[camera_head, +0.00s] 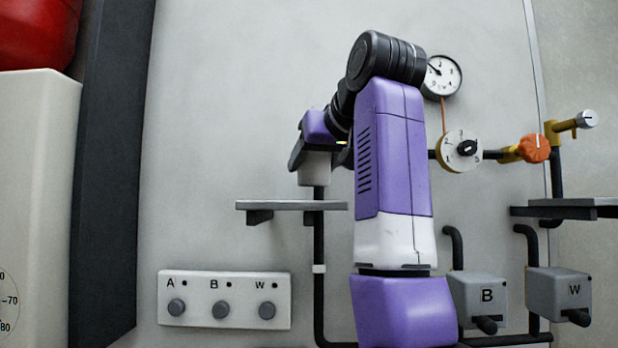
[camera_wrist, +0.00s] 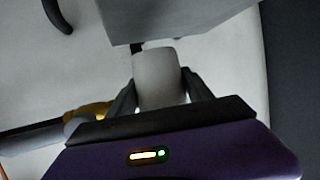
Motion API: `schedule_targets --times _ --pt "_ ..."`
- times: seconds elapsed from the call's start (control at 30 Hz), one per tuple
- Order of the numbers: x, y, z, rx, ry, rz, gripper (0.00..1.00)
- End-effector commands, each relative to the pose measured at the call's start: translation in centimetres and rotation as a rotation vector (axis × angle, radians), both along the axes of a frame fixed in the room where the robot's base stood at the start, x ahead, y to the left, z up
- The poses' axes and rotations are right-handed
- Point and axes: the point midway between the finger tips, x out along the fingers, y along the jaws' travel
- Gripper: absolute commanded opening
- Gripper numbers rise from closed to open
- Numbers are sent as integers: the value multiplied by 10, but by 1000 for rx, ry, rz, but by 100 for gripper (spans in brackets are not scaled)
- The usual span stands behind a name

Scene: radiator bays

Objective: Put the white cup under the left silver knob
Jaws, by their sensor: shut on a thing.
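My gripper (camera_head: 312,155) is shut on the white cup (camera_head: 313,170), which hangs upright below it in the head view. The cup appears a little above the left shelf (camera_head: 285,205), with a gap between them. In the wrist view the cup (camera_wrist: 158,75) sits between the two dark fingers (camera_wrist: 160,95). A yellow fitting (camera_wrist: 92,109) with a pale grey part beside it shows at the left there; I cannot tell if that is the left silver knob. No left silver knob shows in the head view, where my arm covers part of the wall.
A silver knob (camera_head: 588,119) on a yellow tap stands above the right shelf (camera_head: 570,208). An orange knob (camera_head: 535,148), a white dial (camera_head: 459,151) and a gauge (camera_head: 441,76) are on the wall. A button panel (camera_head: 224,300) is at lower left. A dark column (camera_head: 110,180) stands further left.

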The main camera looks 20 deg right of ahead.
Motion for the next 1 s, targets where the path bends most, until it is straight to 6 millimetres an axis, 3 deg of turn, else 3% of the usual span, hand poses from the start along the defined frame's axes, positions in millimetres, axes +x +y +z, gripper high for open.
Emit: schedule_targets --times 0.13,0.5,0.53,0.63,1.0 --pt "4 -3 -22 1 2 0 14" --pt "5 -4 -29 1 1 0 14" --pt "5 -4 -29 1 1 0 61" --pt "5 -4 -28 1 2 0 81" --pt "4 -4 -24 1 1 0 81"
